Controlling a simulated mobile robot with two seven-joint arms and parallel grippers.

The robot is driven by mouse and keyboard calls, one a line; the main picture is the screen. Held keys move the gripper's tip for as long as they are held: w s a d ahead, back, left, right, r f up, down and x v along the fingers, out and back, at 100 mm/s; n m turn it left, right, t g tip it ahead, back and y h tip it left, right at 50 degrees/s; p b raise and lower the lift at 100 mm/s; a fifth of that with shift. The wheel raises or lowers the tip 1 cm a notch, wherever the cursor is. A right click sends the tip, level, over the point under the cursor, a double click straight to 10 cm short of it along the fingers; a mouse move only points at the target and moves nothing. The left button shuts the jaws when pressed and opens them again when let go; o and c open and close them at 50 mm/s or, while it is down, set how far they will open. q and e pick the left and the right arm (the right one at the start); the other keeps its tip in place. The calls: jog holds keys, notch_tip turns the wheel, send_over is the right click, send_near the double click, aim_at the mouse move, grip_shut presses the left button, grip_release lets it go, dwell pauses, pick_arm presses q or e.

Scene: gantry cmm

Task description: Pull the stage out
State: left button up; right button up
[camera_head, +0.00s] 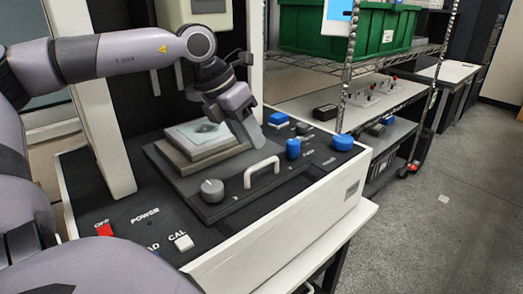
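The stage (222,207) is a dark flat plate on the black top of a white-sided gantry machine. It has a white arched handle (262,170) on its front edge and a stepped grey block (208,141) on top. My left gripper (257,138) points down over the right side of the stage, behind and above the handle. It looks apart from the handle and nothing shows in it. The angle hides whether its fingers are apart. My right gripper is out of view.
A grey knob (212,190), blue knobs (342,142) (293,149), a red switch (104,229) and a white CAL button (182,241) stand on the machine top. The gantry column (103,135) rises at left. A wire rack with a green bin (345,30) stands behind.

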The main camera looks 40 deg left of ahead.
aim_at(259, 164)
pick_arm(q)
jog(key=shift+x, duration=2.85)
grip_shut()
